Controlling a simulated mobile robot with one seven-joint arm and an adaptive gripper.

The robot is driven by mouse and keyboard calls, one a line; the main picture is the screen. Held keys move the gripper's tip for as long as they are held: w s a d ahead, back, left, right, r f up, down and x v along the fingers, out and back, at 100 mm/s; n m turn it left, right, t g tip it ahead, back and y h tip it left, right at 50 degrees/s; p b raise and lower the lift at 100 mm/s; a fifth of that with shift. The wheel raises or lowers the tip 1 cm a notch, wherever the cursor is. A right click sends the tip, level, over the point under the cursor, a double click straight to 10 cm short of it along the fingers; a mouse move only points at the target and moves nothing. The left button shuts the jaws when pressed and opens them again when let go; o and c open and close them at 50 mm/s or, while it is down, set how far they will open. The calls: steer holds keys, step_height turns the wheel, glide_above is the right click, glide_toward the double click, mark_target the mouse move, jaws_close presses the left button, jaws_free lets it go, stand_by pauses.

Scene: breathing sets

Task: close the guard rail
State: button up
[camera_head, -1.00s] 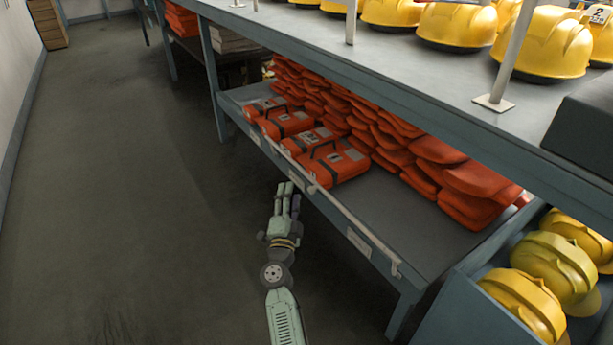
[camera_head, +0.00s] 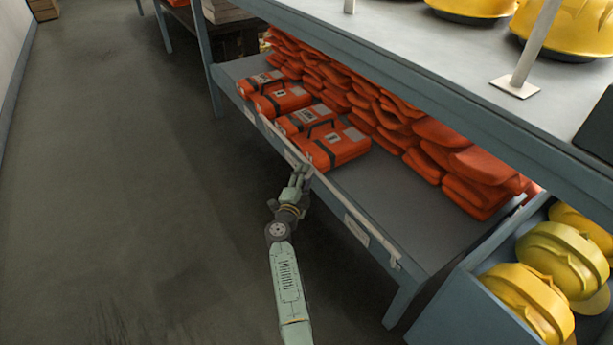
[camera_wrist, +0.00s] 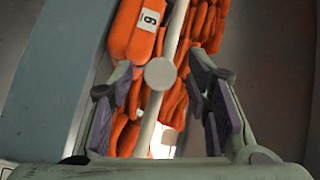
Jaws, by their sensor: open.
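The guard rail (camera_head: 341,202) is a thin pale bar along the front edge of the lower shelf, in front of the orange cases. My gripper (camera_head: 302,173) is at this front edge, close to the middle of the rail. In the wrist view, the pale rod of the rail (camera_wrist: 149,122) runs up between my two spread fingers, with a round grey knob (camera_wrist: 160,74) on it. My gripper (camera_wrist: 161,92) is open, with the rod between the fingers but not clamped. In the head view, the fingers hide part of the rail.
Orange cases (camera_head: 335,146) and stacked orange bundles (camera_head: 415,145) fill much of the lower shelf (camera_head: 420,215). The upper shelf (camera_head: 420,55) overhangs it. A blue bin with yellow helmets (camera_head: 525,297) stands at the right. The floor (camera_head: 120,180) at left is clear.

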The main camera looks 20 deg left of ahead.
steer(key=shift+w, duration=1)
jaws_close()
